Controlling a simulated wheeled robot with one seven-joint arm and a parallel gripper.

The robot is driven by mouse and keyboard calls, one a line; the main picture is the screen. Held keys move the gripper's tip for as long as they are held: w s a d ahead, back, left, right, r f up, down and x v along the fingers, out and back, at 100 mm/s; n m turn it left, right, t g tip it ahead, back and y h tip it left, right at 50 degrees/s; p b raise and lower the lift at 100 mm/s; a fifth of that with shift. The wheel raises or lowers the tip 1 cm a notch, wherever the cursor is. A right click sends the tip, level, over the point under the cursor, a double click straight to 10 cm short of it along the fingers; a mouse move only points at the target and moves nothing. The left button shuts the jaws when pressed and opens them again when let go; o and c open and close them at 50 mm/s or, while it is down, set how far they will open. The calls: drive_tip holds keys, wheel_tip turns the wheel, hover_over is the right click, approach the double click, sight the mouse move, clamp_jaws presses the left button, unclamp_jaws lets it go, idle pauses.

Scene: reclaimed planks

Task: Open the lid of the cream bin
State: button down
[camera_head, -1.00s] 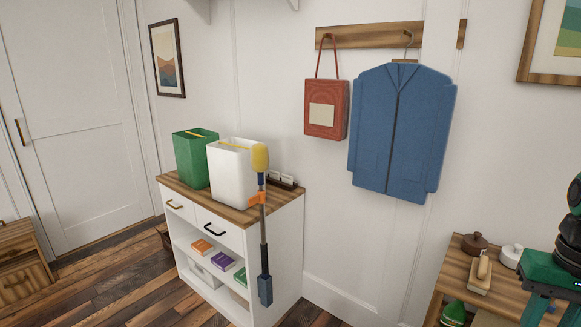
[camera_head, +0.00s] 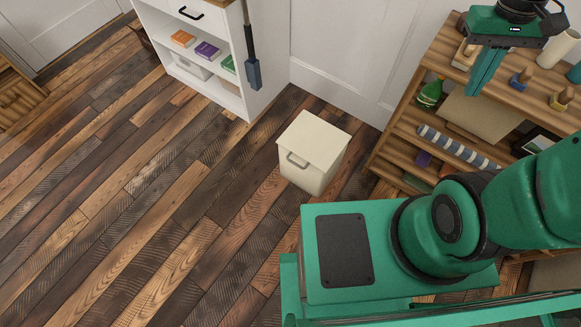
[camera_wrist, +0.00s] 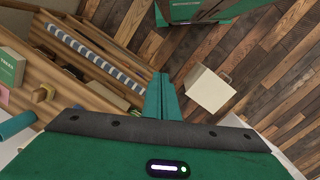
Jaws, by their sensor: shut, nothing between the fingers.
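The cream bin (camera_head: 312,152) stands on the plank floor between the white cabinet and the wooden shelf. The bin also shows in the wrist view (camera_wrist: 208,90), right of the fingers. My gripper (camera_head: 480,82) is up at the right, in front of the wooden shelf, well apart from the bin. In the wrist view its green fingers (camera_wrist: 162,82) are together and empty.
The wooden shelf (camera_head: 398,128) at right holds a green bottle (camera_head: 431,93), a striped roll (camera_head: 458,147) and other small things. A white cabinet (camera_head: 235,68) with open shelves stands at upper left. The floor (camera_head: 150,200) left of the bin is clear.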

drive_tip(key=w+a+f+n+h, duration=0.5)
drive_tip(key=w+a+f+n, duration=0.6)
drive_tip(key=w+a+f, duration=0.7)
drive_tip(key=a+f+n+t+h, duration=0.25)
drive_tip(key=a+f+n, duration=0.45)
drive_tip(key=a+f, duration=0.85)
drive_tip(key=s+a+f+n+t, duration=0.3)
drive_tip(key=s+a+f+n, duration=0.1)
drive_tip(key=f, duration=0.5)
drive_tip(key=s+a+f+n+t, duration=0.25)
drive_tip(key=a+f+n, duration=0.2)
drive_tip(key=f, duration=0.45)
drive_tip(key=s+f+n+t+y, duration=0.15)
drive_tip(key=s+f+n, duration=0.35)
drive_tip(key=f, duration=0.5)
drive_tip(key=w+d+f, duration=0.1)
drive_tip(key=w+d, duration=0.4)
drive_tip(key=w, duration=0.1)
drive_tip(key=shift+m+t, duration=0.45)
drive_tip(key=shift+r, duration=0.1)
